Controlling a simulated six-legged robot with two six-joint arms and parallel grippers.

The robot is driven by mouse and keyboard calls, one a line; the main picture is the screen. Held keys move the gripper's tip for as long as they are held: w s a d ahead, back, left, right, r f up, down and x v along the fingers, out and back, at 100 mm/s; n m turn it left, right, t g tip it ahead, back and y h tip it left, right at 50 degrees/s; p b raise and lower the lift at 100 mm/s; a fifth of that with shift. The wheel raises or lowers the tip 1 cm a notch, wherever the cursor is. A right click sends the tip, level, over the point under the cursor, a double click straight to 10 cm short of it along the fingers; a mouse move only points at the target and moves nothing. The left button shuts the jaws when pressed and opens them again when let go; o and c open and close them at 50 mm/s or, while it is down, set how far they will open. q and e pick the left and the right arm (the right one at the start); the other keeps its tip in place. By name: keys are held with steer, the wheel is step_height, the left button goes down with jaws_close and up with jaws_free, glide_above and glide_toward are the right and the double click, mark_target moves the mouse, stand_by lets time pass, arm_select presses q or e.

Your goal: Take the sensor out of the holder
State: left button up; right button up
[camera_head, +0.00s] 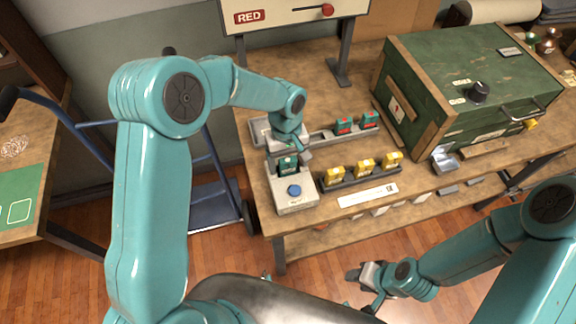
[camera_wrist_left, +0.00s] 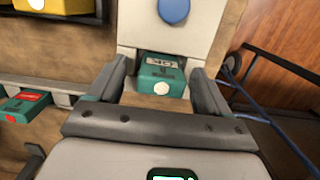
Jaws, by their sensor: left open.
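A dark teal sensor (camera_head: 287,164) with a pale label stands in the slot of a light grey holder (camera_head: 296,206) with a blue button, near the bench's left front corner. My left gripper (camera_head: 292,150) is just above and behind the sensor, open. In the left wrist view the sensor (camera_wrist_left: 161,76) shows between the two spread fingers of my left gripper (camera_wrist_left: 160,70), with gaps on both sides. The sensor's lower part is hidden in the holder (camera_wrist_left: 185,28). My right gripper (camera_head: 366,287) hangs in front of the bench, fingers apart and empty.
A dark rack (camera_head: 362,179) with several yellow blocks is right of the holder. A grey tray (camera_head: 318,140) behind carries red-topped teal blocks (camera_head: 344,125). A large green box (camera_head: 470,85) stands at the right. A sign (camera_head: 290,14) reads RED. A blue hand truck (camera_head: 212,190) is left of the bench.

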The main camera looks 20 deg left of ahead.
arm_select(q)
steer(key=shift+s+a+r, duration=0.1)
steer(key=shift+s, duration=0.1)
steer(key=shift+w, duration=0.2)
steer(key=c, duration=1)
steer(key=shift+c, duration=0.9)
